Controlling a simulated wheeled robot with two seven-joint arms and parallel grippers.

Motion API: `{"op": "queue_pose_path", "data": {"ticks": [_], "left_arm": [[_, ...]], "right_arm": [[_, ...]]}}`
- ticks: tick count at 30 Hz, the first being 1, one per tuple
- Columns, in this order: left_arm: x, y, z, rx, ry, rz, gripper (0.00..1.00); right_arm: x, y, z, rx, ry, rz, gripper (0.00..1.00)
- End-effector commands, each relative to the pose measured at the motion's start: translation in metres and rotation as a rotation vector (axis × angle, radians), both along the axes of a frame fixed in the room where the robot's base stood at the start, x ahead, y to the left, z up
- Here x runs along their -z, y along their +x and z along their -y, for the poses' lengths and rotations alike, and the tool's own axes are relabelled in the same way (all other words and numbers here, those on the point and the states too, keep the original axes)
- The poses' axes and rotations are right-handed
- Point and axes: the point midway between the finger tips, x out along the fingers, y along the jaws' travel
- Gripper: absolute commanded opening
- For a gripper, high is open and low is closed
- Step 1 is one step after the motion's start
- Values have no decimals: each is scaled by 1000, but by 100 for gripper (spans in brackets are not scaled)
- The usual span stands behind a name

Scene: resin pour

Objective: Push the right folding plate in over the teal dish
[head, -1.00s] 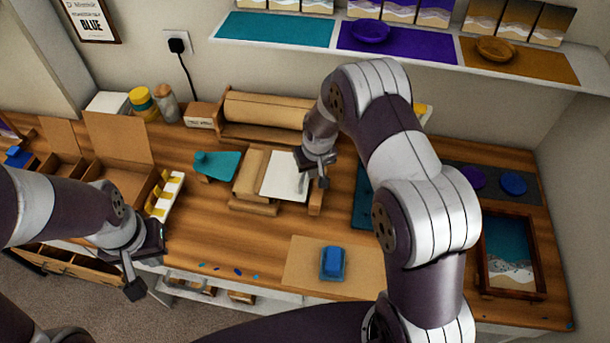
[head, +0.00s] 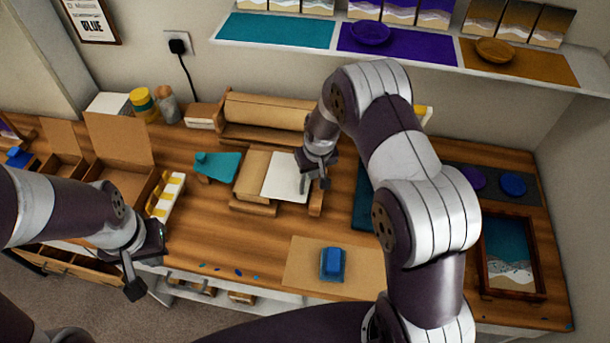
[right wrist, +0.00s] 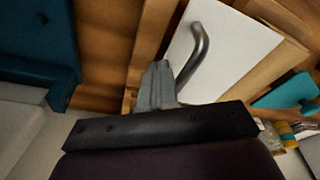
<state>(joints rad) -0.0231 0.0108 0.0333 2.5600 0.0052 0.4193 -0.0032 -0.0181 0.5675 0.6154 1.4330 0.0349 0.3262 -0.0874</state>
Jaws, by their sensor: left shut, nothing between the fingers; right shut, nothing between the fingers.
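A wooden folding fixture (head: 256,207) stands mid-bench, with a light brown plate (head: 251,174) on its left and a white plate (head: 283,180) to the right of it. The right wrist view shows the white plate (right wrist: 235,45) with a bent grey metal handle (right wrist: 196,50). My right gripper (head: 318,182) is shut and empty at the white plate's right edge; its fingers (right wrist: 158,82) appear beside the handle, and contact cannot be told. My left gripper (head: 140,272) is shut and empty by the bench's front left edge. I cannot make out a teal dish in the fixture.
A teal piece (head: 218,166) lies left of the fixture. A white rack with yellow pieces (head: 166,195) and an open cardboard box (head: 125,180) stand further left. A blue block (head: 333,262) sits on a brown mat (head: 302,268) in front. A wooden roll (head: 265,110) lies behind.

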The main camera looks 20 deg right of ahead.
Motion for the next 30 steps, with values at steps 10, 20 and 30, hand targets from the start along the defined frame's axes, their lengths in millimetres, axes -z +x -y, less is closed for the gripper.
{"op": "queue_pose_path", "data": {"ticks": [10, 20, 30], "left_arm": [[-1, 0, 0, 0, 0, 0, 0], [-7, 0, 0, 0, 0, 0, 0], [-52, 0, 0, 0, 0, 0, 0]], "right_arm": [[0, -20, 43, 3, 1, 1, 0], [-8, -27, 55, 0, 0, 1, 0], [-64, -27, 55, -1, 0, 0, 0]]}}
